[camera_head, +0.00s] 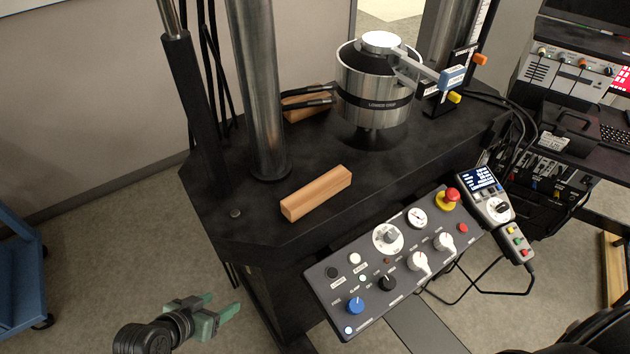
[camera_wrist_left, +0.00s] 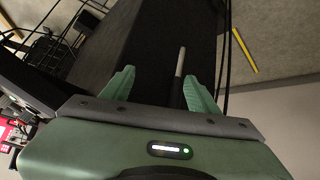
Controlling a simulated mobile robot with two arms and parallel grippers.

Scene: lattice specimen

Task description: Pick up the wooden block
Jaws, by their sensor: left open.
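A wooden block (camera_head: 316,194) lies on the black machine base (camera_head: 240,215), in front of the steel column, in the head view. A second wooden block (camera_head: 306,103) sits further back on the base, partly hidden by dark rods. My left gripper (camera_head: 222,306) is at the bottom left of the head view, apart from both blocks and to the left of the base's front. It is open and empty. Its green fingers also show in the left wrist view (camera_wrist_left: 160,85), spread apart before a dark surface. My right gripper is not seen.
Steel columns (camera_head: 256,90) and a cylindrical fixture (camera_head: 376,85) stand on the base. A control panel (camera_head: 395,260) with knobs juts out at the front, with a handheld pendant (camera_head: 490,200) beside it. A blue cart (camera_head: 18,270) stands at the left. Open floor lies between cart and machine.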

